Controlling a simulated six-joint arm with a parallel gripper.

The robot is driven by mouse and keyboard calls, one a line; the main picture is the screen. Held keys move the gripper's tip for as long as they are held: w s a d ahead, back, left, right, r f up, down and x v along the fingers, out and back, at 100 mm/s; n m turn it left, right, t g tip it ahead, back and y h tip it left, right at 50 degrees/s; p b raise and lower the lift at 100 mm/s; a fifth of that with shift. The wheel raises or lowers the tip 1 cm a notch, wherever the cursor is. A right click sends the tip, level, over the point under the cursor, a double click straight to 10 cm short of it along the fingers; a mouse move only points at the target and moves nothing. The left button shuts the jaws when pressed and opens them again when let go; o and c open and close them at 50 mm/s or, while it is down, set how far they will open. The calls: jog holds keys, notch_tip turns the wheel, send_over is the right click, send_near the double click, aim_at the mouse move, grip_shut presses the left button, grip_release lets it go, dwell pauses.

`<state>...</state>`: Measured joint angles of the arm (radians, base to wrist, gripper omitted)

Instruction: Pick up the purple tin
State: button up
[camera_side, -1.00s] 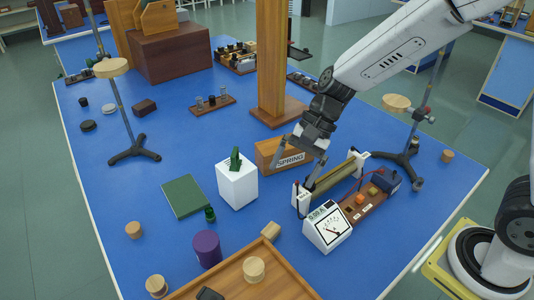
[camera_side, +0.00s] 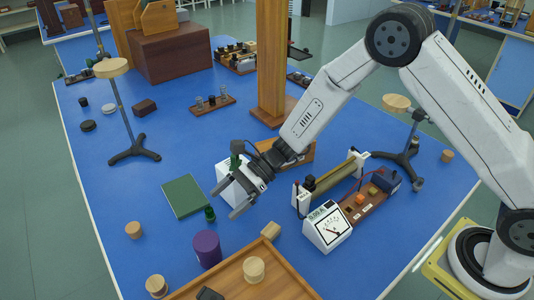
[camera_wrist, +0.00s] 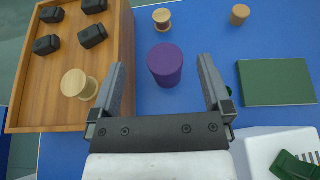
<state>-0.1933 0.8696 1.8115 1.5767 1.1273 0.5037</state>
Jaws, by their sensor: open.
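The purple tin (camera_side: 207,250) stands upright on the blue bench, just behind the wooden tray in the side view. In the wrist view the purple tin (camera_wrist: 166,64) shows beyond the fingertips, roughly between their lines and apart from them. My gripper (camera_side: 226,201) is open and empty. It hangs above the bench, beside the white block and up and right of the tin in the side view. Both fingers of my gripper (camera_wrist: 162,62) show in the wrist view.
A wooden tray (camera_side: 186,292) with a wooden cylinder and black pieces lies near the tin. A green book (camera_side: 185,196), a small green piece (camera_side: 210,215), a white block (camera_side: 222,165) and a meter (camera_side: 327,228) stand around.

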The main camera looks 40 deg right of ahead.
send_near(207, 244)
jog(key=shift+w+a+f, duration=0.25)
jog(key=shift+a+f, duration=0.2)
jog(key=shift+f, duration=0.15)
jog(key=shift+w+a+f, duration=0.25)
jog(key=shift+a+f, duration=0.25)
jog(key=shift+f, duration=0.1)
jog(key=shift+x, duration=1.3)
jog(key=shift+a, duration=0.1)
jog(key=shift+x, duration=2.5)
jog(key=shift+c, duration=0.2)
jog(key=c, duration=1)
jog(key=shift+c, duration=0.2)
jog(key=shift+r, duration=4.95)
